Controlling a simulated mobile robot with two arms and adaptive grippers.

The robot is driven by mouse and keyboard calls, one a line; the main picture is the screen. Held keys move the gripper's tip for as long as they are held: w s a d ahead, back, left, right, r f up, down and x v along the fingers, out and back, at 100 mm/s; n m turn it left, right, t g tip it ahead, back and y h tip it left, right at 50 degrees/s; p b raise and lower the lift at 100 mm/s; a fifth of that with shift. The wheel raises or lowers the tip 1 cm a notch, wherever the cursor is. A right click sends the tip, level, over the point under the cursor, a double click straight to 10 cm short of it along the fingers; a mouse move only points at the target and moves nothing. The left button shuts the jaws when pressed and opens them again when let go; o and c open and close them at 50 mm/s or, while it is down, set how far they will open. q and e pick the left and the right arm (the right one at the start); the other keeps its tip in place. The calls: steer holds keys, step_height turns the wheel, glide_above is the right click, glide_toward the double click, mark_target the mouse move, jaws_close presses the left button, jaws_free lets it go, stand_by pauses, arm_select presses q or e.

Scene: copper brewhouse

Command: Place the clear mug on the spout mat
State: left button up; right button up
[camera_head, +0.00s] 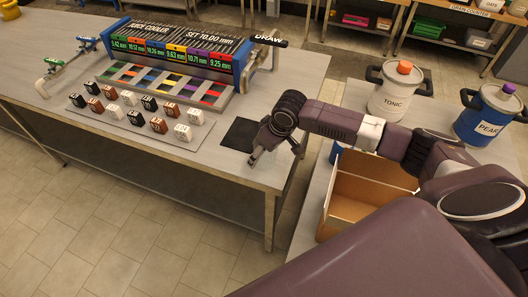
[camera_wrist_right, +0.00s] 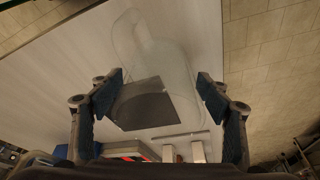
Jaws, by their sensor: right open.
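The clear mug (camera_wrist_right: 158,62) is a faint transparent outline between and beyond my right gripper's fingers in the right wrist view. I cannot make it out in the head view. The dark square spout mat (camera_head: 239,135) lies on the counter below the draw tap; in the right wrist view the mat (camera_wrist_right: 148,106) shows through or behind the mug. My right gripper (camera_head: 255,159) is at the counter's right edge, just in front of the mat. In the wrist view the right gripper (camera_wrist_right: 161,86) is open, fingers apart. Whether the mug rests on the mat is unclear. My left gripper is out of view.
The juice cooler (camera_head: 180,52) with a draw handle (camera_head: 270,40) stands behind the mat. A board of small labelled blocks (camera_head: 140,121) is to the left. An open cardboard box (camera_head: 368,190), a tonic pot (camera_head: 397,95) and a pear pot (camera_head: 487,118) are on the right table.

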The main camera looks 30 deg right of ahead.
mark_target(273, 159)
steer(key=b+v, duration=0.1)
steer(key=v, duration=1.1)
steer(key=shift+r, duration=0.45)
